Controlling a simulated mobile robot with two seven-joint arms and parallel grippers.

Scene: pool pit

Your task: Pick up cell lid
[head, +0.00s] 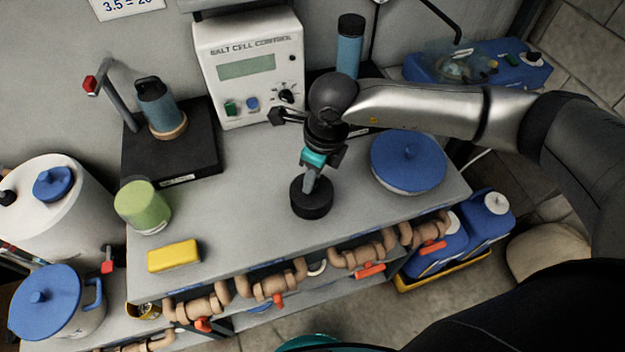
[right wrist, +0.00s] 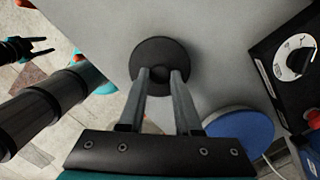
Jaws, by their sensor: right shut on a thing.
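The cell lid, a round black disc with a raised centre (head: 311,203), is at the bench top's front middle. My right gripper (head: 312,178) points down over it and is shut on its raised centre. In the right wrist view the two fingers (right wrist: 161,78) clasp the middle of the lid (right wrist: 160,50), whose flat rim shows around them. I cannot tell whether the lid touches the bench or hangs just above it. My left gripper (right wrist: 42,47) shows small at the upper left of the right wrist view, fingers apart and empty. It is not seen in the head view.
A blue-lidded pot (head: 408,162) stands close right of the lid. A white control box (head: 250,67) is behind, and a black stand with a blue cylinder (head: 160,107) is back left. A green-capped jar (head: 142,205) and yellow sponge (head: 174,256) are left. Pipes with red valves run below the front edge.

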